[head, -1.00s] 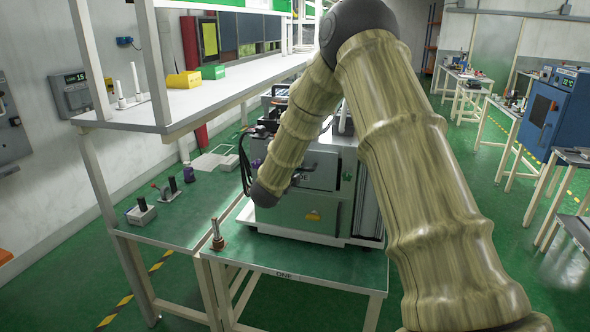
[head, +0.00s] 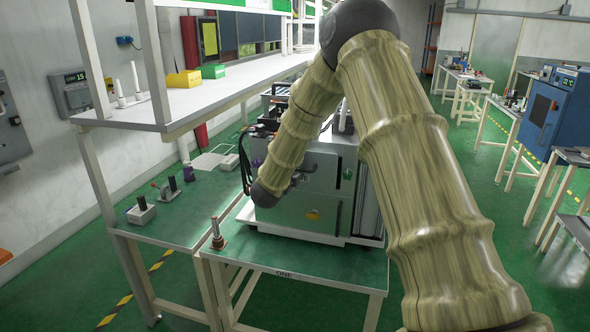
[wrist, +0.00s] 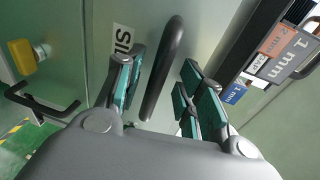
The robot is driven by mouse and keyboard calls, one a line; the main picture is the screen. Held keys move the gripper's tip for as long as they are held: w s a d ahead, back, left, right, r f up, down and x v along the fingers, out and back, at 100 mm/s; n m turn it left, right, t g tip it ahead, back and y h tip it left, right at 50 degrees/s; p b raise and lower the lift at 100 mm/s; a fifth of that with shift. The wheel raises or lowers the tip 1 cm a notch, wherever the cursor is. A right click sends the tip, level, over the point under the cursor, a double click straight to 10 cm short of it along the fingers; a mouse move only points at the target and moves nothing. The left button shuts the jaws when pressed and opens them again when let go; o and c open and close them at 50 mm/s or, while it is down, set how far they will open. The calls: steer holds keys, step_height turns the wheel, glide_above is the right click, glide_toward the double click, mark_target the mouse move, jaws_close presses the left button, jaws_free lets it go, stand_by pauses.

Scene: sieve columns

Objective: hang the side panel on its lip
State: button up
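A grey-green panel (wrist: 215,25) with a dark bar handle (wrist: 165,70) and a partly hidden label beginning "SIL" fills the middle of the wrist view. I take it for the side panel. My gripper (wrist: 160,85) is open, with teal-padded fingers on both sides of the handle. Gaps show between the pads and the bar, and I cannot see contact. In the head view my arm reaches to the front of the grey machine (head: 325,215), and my gripper is mostly hidden there. The lip and the panel's seating on it cannot be made out.
The machine stands on a green-topped bench (head: 285,262) with an upright peg (head: 217,233) near its left corner. A white shelf (head: 205,100) overhangs at left. In the wrist view, a "1 mm" block (wrist: 280,55) sits right and a yellow knob (wrist: 22,57) left.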

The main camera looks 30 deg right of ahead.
steer(key=v, duration=1.2)
steer(key=s+a+f+n+g+y, duration=0.1)
steer(key=s+a+f+n+y, duration=0.35)
steer(key=f, duration=0.65)
steer(key=s+a+f+n+y, duration=0.2)
steer(key=s+a+f+n, duration=0.35)
steer(key=f, duration=0.55)
steer(key=s+a+f+n+g+y, duration=0.1)
steer(key=s+a+f+n+y, duration=0.2)
steer(key=s+f+n, duration=0.65)
steer(key=s+a+f+n+g+y, duration=0.1)
steer(key=s+a+f+n+g, duration=0.1)
steer(key=s+f, duration=0.3)
steer(key=s+a+f+n+g+y, duration=0.1)
steer(key=s+a+f+n+g, duration=0.2)
steer(key=s, duration=1.1)
steer(key=s+a+f+n+g+y, duration=0.2)
steer(key=s+a+f+n, duration=0.1)
steer(key=s+f, duration=0.4)
steer(key=shift+s+n+g, duration=0.3)
steer(key=shift+s+n, duration=0.15)
steer(key=shift+s, duration=0.75)
steer(key=shift+a, duration=0.1)
